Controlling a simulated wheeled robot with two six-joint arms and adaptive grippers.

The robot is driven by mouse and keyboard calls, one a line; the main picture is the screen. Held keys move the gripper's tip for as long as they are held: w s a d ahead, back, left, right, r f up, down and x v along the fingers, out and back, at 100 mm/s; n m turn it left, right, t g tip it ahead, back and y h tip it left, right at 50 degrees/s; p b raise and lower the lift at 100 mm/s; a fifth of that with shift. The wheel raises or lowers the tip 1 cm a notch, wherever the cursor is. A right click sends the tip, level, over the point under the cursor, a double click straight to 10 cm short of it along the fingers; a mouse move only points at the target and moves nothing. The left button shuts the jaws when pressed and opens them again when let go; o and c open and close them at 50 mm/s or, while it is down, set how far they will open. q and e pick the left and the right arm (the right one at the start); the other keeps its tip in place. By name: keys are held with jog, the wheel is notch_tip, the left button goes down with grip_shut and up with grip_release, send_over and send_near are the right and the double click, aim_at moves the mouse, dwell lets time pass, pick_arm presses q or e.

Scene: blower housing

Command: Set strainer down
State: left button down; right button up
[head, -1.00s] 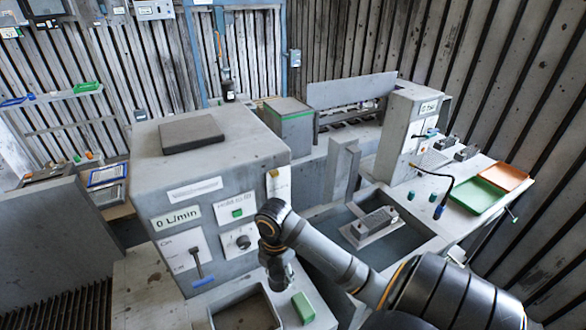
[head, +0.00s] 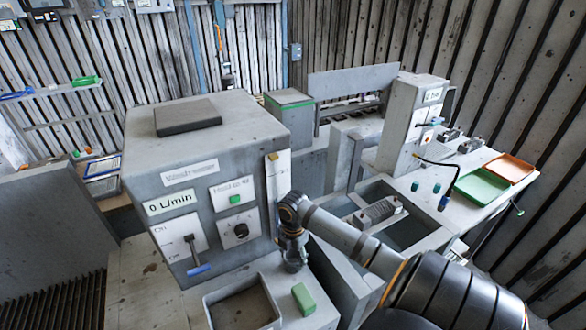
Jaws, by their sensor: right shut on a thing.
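My right gripper (head: 293,258) points down just right of the grey control housing's front corner, above the bench top. It is shut on a small grey piece, taken as the strainer; the fingers and the piece blend together, so its shape is hard to make out. Whether it touches the bench cannot be told. The green block (head: 304,298) lies on the bench just below and in front of the gripper. An open grey tray (head: 208,312) stands to its left. My left gripper is not in view.
The control housing (head: 200,150) with "0 L/min" display, lever and knob stands close left. A sunken basin (head: 420,232) with a ribbed grey part (head: 376,213) lies behind my right arm. Green (head: 482,187) and orange (head: 510,167) trays sit on the right bench.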

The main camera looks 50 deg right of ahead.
aim_at(293, 255)
jog(key=shift+f, duration=0.3)
jog(key=o, duration=1.2)
jog(key=shift+f, duration=0.1)
jog(key=shift+o, duration=0.2)
notch_tip(293, 255, up, 12)
jog(key=b, duration=0.1)
jog(key=shift+b, duration=0.35)
